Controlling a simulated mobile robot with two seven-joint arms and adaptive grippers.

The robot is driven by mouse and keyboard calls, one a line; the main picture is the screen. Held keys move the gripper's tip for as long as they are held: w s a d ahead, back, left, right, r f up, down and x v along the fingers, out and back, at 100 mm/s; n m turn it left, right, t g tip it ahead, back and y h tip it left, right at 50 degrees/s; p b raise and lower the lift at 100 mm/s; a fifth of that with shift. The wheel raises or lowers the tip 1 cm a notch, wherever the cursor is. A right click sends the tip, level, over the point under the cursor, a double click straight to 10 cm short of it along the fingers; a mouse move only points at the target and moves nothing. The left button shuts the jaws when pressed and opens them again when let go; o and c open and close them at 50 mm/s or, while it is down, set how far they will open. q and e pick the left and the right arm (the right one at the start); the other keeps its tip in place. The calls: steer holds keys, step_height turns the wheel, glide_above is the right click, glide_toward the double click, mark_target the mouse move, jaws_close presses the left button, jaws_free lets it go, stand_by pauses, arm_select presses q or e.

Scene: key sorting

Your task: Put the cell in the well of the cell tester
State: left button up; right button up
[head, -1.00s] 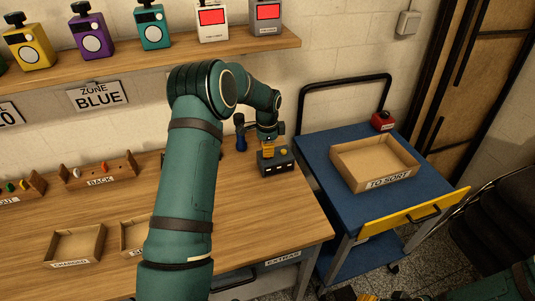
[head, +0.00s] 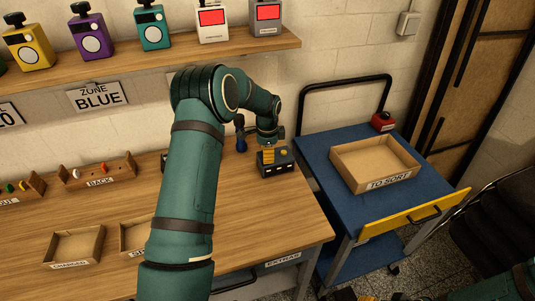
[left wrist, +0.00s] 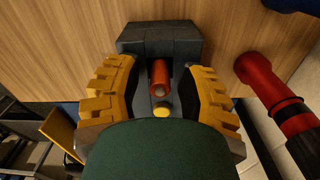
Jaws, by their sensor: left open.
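The cell tester (head: 277,168) is a dark grey box with a yellow button, near the right end of the wooden table. In the left wrist view, the tester (left wrist: 160,38) lies under my left gripper. The cell (left wrist: 160,76) is an orange-red cylinder with a metal end, at the tester's well; its lower part is hidden. My left gripper (left wrist: 160,100) is open, its yellow fingers on either side of the cell with gaps between. In the head view my left gripper (head: 268,156) is at the tester. Part of my right gripper (head: 352,295) shows at the bottom edge; its fingers are mostly cut off.
A red and black cylinder (left wrist: 275,90) lies beside the tester in the left wrist view. A blue object (head: 241,143) stands behind my left wrist. A blue cart (head: 318,158) with a "TO SORT" tray (head: 372,185) stands to the right. Small trays (head: 75,247) and racks (head: 97,172) are at left.

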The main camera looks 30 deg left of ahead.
arm_select(q)
step_height(320, 180, up, 12)
steer(key=p, duration=0.1)
steer(key=shift+f, duration=0.15)
stand_by(0.6)
